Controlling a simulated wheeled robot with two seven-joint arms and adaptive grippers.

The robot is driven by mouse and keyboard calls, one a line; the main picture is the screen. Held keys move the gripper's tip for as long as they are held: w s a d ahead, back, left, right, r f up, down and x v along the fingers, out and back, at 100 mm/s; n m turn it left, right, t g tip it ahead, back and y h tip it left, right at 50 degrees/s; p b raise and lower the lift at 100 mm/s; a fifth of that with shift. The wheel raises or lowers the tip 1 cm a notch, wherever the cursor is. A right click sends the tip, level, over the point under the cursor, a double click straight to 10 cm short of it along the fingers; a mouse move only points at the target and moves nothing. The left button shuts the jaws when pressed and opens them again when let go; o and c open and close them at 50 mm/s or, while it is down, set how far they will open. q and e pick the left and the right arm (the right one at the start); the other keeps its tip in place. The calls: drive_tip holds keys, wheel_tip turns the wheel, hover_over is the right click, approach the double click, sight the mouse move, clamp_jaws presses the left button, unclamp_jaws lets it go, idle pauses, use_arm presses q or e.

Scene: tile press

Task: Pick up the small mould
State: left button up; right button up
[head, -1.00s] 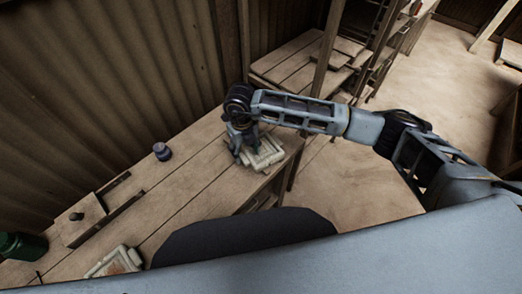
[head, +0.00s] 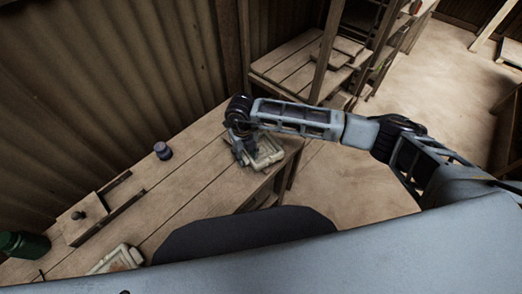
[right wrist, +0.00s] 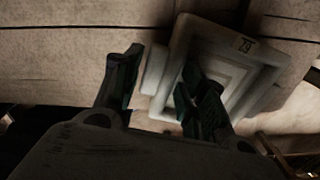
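A pale square mould with stepped, nested walls (head: 270,153) lies on the wooden bench near its right end. It fills the upper right of the right wrist view (right wrist: 262,75), with a small mark on its rim and a pale tab on its left side. My right gripper (head: 246,152) is at the mould's left part. In the wrist view the gripper (right wrist: 160,90) is open, one dark finger left of the tab and the other over the mould's inside. I cannot tell whether either finger touches it. My left gripper is not in view.
Another pale mould (head: 104,262) with brownish content lies at the bench's near left. A wooden fixture with a dark knob (head: 78,217), a small dark pot (head: 162,151) and a green container (head: 22,245) stand on the bench (head: 180,195). A corrugated wall is behind.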

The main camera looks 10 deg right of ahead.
clamp_jaws()
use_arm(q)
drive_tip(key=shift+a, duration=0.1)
use_arm(e)
drive_tip(key=shift+r, duration=0.15)
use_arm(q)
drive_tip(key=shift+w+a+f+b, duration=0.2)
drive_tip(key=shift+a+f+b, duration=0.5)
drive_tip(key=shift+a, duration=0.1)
use_arm(e)
wheel_tip(320, 180, up, 10)
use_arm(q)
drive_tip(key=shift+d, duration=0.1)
